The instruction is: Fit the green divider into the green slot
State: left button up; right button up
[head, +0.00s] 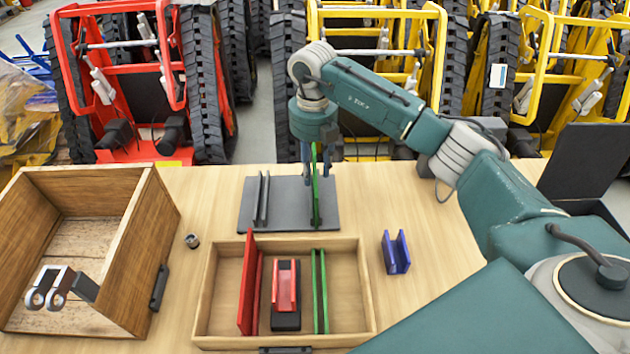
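The green divider (316,192) stands upright on edge in a holder on the dark grey plate at the back of the table. My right gripper (318,174) points down over it. Its fingers are on either side of the divider's upper part and look apart from it, so the gripper appears open. The green slot (319,290), a pair of thin parallel green rails, is in the right part of the shallow wooden tray (366,290), and looks empty. My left gripper is out of view.
In the tray, a red divider (248,290) stands left of a red channel (286,284) on a black block. A blue channel (396,252) lies right of the tray. The grey plate (285,225) also bears grey rails (262,198). A deep wooden box (140,240) holds a grey bracket (62,286).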

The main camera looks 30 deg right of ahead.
jog(key=shift+f, duration=0.3)
grip_shut()
jog(key=shift+r, duration=0.1)
